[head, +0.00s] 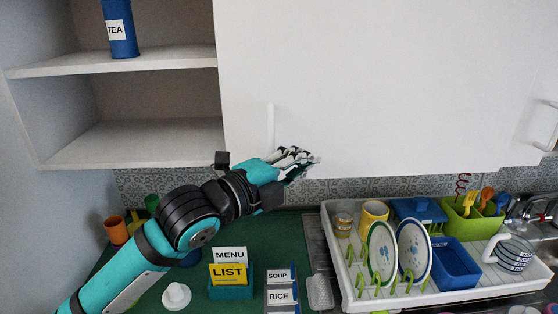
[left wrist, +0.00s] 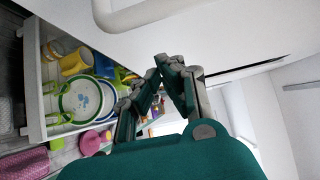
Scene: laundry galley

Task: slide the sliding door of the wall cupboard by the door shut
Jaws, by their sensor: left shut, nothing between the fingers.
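The wall cupboard (head: 60,68) has its left part open, with bare shelves and a blue TEA tin (head: 120,28) on the upper one. Its white sliding door (head: 370,70) covers the part to the right of that opening. A slim upright handle (head: 270,126) is near the door's left edge. My left gripper (head: 312,160) is shut and empty, in front of the door's lower part, to the right of and below the handle. In the left wrist view its fingertips (left wrist: 167,62) meet close to a white surface; I cannot tell whether they touch it. My right gripper is not in view.
Below are a white dish rack (head: 345,270) with plates and cups, and a MENU and LIST card holder (head: 231,285) on the green counter. Another handle (head: 548,128) shows at the far right.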

